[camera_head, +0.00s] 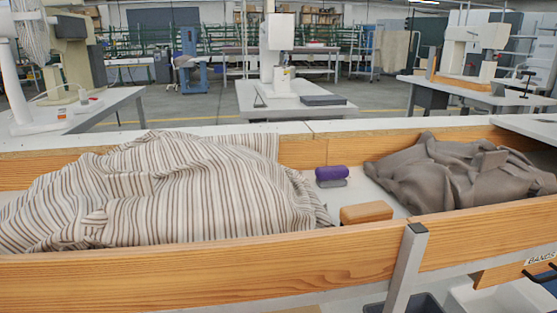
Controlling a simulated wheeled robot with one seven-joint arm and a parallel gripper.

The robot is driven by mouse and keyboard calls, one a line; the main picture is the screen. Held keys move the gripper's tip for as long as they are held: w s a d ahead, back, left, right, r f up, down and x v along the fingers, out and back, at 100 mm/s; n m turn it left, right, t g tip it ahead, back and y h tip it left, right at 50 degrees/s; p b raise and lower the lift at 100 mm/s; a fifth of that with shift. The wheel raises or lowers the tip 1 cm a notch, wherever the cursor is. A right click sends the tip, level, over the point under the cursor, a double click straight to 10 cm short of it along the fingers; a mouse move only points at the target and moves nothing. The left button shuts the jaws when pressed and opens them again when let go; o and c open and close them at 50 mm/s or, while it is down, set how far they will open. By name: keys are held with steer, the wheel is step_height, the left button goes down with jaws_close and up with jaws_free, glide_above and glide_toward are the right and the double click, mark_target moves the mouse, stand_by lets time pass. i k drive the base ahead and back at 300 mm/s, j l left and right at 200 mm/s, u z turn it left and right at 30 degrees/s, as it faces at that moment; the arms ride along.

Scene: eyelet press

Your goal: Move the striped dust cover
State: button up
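The striped dust cover (180,190) is a large white cloth with brown and grey stripes. It lies bunched and mounded in the left part of a long wooden-sided tray (200,268). Its top edge rises against the back wall of the tray. Whatever may lie under it is hidden. My gripper is not in view.
A grey-brown cloth (450,170) lies heaped in the tray's right part. Between the cloths are a purple roll (331,173) on a grey block and a tan block (366,212). A grey metal post (406,268) stands at the front board. Bins sit below, front right.

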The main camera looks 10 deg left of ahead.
mark_target(158, 187)
steer(key=u, duration=1.7)
